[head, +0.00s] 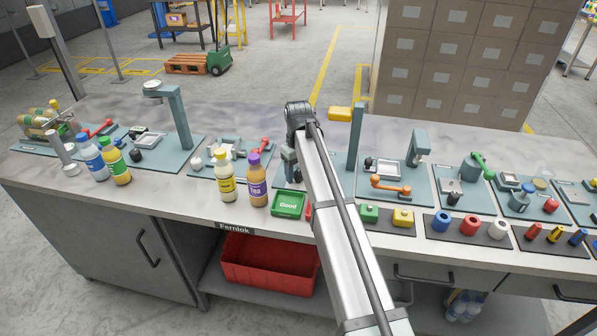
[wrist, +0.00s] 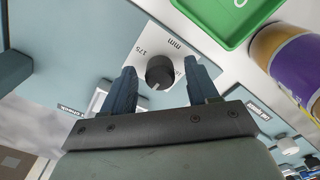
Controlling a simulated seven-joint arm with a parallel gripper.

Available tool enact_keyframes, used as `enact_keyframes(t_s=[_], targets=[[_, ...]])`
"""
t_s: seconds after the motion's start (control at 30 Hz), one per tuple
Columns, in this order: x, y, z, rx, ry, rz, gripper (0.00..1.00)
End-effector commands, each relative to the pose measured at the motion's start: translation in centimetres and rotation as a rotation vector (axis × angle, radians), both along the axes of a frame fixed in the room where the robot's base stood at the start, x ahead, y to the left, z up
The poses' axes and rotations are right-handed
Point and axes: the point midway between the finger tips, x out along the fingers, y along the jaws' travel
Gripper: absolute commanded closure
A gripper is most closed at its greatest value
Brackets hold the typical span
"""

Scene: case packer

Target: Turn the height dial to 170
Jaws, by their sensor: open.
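The height dial (wrist: 160,71) is a dark round knob on a white scale plate in the wrist view. The plate reads "mm" and "175"; another number at its right is partly hidden by a finger. A small light mark shows at the knob's lower edge, but I cannot read its setting. My gripper (wrist: 160,68) is open, with one finger on each side of the knob. Whether the fingers touch it I cannot tell. In the head view my gripper (head: 289,168) is over the middle station, and my arm hides the dial.
A green "Good" tray (head: 288,204) and a purple-labelled bottle (head: 257,183) stand close left of my arm. A yellow-labelled bottle (head: 226,180) is beside them. A tall grey-green post (head: 356,140) rises just right of my arm. Green and yellow blocks (head: 403,217) lie at the front right.

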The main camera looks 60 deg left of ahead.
Motion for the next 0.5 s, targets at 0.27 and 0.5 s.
enact_keyframes(t_s=[0.27, 0.5], targets=[[0.0, 0.0, 0.9, 0.001, 0.000, 0.000, 0.41], [0.0, 0.1, 4.9, 0.002, -0.001, 0.000, 0.41]])
